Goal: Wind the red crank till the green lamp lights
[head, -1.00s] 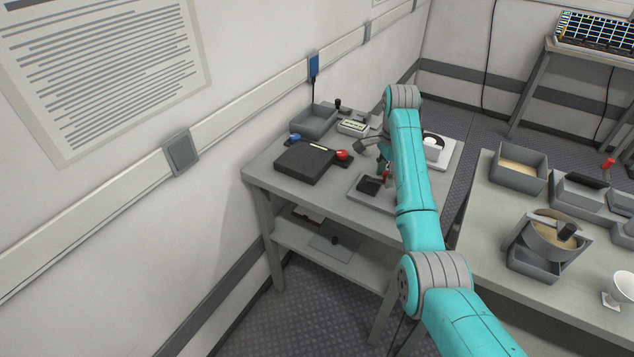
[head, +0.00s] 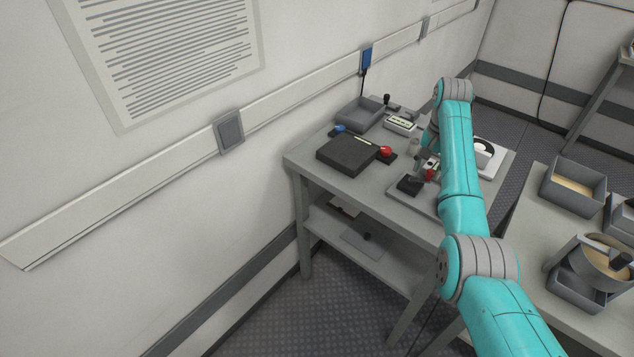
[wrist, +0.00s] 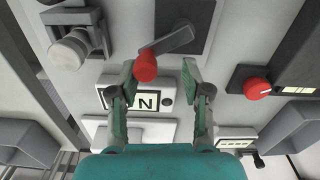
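The red crank knob (wrist: 145,68) sits at the end of a grey crank arm (wrist: 172,40) on a dark plate in the wrist view. The arm slants from the upper right down to the knob. My gripper (wrist: 160,78) is open, with its fingers on either side of the knob. The knob is close to the left finger and clear of the right one; I cannot tell if it touches. In the head view the red knob (head: 430,174) shows beside my arm, which partly hides the gripper. I cannot make out a lit green lamp.
A second red knob (wrist: 257,88) is at the right in the wrist view. A small display box (wrist: 148,102) lies below the fingers.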

